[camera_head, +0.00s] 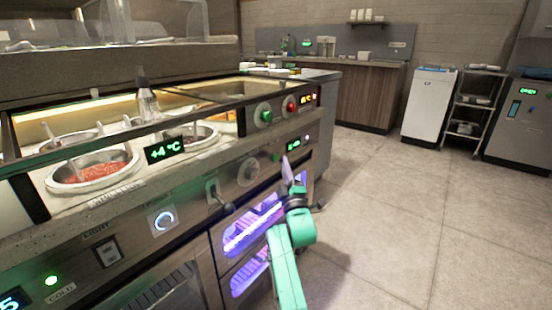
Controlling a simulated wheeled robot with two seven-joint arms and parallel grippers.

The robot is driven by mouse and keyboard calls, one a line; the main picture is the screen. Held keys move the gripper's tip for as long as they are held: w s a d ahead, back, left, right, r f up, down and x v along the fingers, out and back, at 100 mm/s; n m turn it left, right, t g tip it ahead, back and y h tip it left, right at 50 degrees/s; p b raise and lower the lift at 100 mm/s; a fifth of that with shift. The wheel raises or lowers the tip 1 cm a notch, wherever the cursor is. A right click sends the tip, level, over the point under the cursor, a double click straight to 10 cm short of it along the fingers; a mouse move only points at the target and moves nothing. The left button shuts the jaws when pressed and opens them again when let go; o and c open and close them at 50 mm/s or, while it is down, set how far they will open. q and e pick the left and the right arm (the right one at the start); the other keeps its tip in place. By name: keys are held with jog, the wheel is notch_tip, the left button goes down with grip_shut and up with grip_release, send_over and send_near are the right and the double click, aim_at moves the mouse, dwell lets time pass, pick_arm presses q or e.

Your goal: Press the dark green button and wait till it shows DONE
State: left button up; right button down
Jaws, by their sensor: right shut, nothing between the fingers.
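A small dark green button (276,157) sits on the front panel of the steel counter, under the upper row of knobs. A small display (293,145) with green lettering is just above and right of it; the lettering is too small to read. My right gripper (286,162) is shut and empty, its tips pointing up at the panel just right of the button. I cannot tell whether the tips touch the panel. My left gripper is not in view.
A brighter green button (266,115) and a red button (292,107) are higher on the panel. A lever (222,200) sticks out left of my arm. Sauce wells (92,172) are in the counter top. The tiled floor (400,230) at right is clear.

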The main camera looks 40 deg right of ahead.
jog(key=s+p, duration=0.1)
jog(key=s, duration=0.1)
jog(key=s+d+p, duration=0.1)
jog(key=s+p, duration=0.1)
jog(key=shift+s+d, duration=0.2)
jog(key=shift+s, duration=0.2)
dwell(0.6)
